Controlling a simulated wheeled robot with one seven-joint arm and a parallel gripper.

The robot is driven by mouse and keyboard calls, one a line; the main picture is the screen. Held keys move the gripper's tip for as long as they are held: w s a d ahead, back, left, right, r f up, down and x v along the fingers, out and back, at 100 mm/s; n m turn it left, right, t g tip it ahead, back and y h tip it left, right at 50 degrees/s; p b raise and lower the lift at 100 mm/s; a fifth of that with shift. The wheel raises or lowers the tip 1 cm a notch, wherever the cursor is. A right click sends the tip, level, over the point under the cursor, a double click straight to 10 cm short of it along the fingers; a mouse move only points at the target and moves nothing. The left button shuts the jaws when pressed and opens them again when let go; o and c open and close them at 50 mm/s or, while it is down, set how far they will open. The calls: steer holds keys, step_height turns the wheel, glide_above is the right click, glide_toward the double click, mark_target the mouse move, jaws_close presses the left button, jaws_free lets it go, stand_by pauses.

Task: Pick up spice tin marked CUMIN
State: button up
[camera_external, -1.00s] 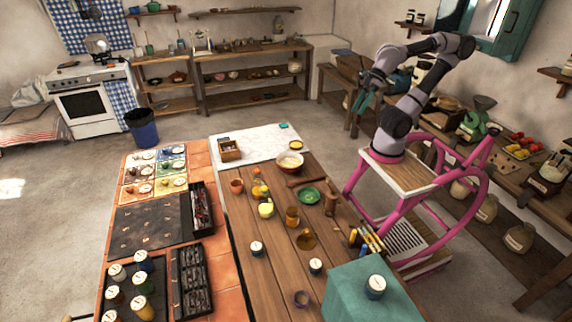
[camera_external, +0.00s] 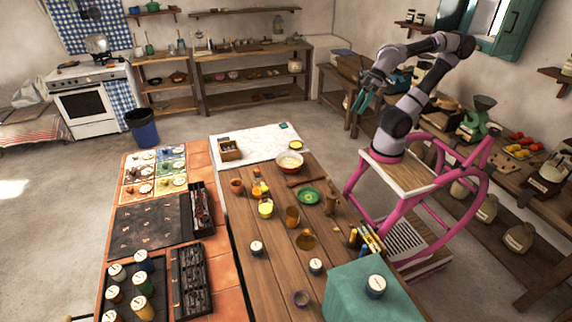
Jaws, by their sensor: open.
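Several round tins or jars with pale lids are in view, and their labels are too small to read, so I cannot tell which is marked CUMIN. A group of tins (camera_external: 117,272) stands in a tray at the front left. My gripper (camera_external: 362,101) is open and empty, raised in the air beyond the table, far from all of these.
The wooden table (camera_external: 270,290) also carries bowls, cups, a green plate (camera_external: 309,196) and a white bowl (camera_external: 289,162). A tiled counter (camera_external: 200,160) with dark trays adjoins it on the left. A side bench with jars runs along the right wall. Open floor lies behind the table.

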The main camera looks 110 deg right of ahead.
steer(key=w+a+f+n, duration=0.1)
steer(key=w+f+n, duration=0.15)
steer(key=w, duration=0.65)
steer(key=w+a+f+n, duration=0.2)
steer(key=w+f, duration=0.1)
steer(key=w, duration=0.6)
steer(key=w+a+f+n+t, duration=0.2)
steer(key=w+a+f+n, duration=0.2)
steer(key=w+a+f, duration=0.45)
steer(key=n+y, duration=0.5)
steer(key=y, duration=0.3)
glide_above(315, 266)
steer(key=s+d, duration=0.3)
step_height(315, 266, down, 27)
steer(key=f, duration=0.3)
steer(key=shift+w+a+f, duration=0.1)
steer(key=shift+w+f, duration=0.15)
step_height(315, 266, down, 3)
steer(key=shift+r, duration=0.2)
steer(key=shift+x, duration=1.1)
steer(key=shift+w+a+f, duration=0.25)
steer(key=shift+f, duration=0.2)
steer(key=c, duration=1.5)
